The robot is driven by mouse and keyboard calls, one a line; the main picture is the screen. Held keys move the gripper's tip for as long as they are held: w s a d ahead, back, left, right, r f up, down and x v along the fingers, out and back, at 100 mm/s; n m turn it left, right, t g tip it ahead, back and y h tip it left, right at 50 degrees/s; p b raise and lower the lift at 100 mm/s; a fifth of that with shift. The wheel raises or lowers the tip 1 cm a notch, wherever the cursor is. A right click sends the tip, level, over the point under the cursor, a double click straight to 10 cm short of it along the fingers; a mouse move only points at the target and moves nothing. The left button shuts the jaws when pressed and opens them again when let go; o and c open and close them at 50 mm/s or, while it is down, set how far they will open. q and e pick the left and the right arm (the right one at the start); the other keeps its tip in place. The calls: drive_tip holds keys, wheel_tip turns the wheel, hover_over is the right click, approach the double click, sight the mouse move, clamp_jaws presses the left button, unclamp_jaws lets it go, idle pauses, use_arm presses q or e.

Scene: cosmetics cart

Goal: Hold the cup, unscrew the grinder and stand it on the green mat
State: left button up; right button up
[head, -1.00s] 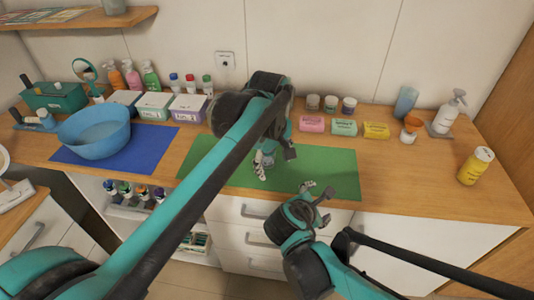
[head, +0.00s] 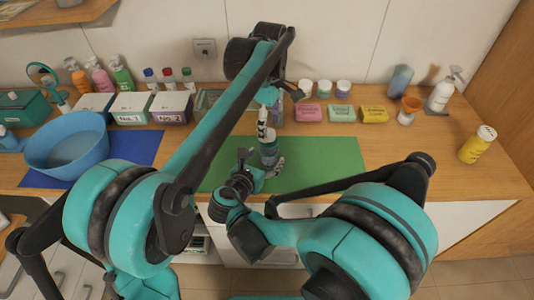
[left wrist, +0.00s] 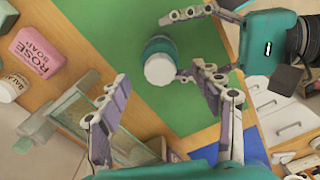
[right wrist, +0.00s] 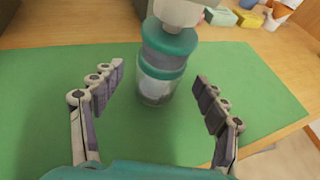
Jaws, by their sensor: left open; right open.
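A clear cup (right wrist: 155,92) stands on the green mat (right wrist: 40,105) with the teal grinder (right wrist: 168,45) upright on it; the grinder's pale top is partly cut off in the right wrist view. In the left wrist view, the grinder's white top (left wrist: 160,69) shows from above. My left gripper (head: 268,117) is open and empty, above and just behind the grinder.
Pink, green and yellow soap boxes (head: 341,115) and several jars stand behind the mat. A blue basin (head: 68,145) stands on a blue mat at the left. The right part of the green mat is clear.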

use_arm(q)
drive_tip(key=shift+a, duration=0.1)
use_arm(e)
drive_tip(key=shift+x, duration=1.85)
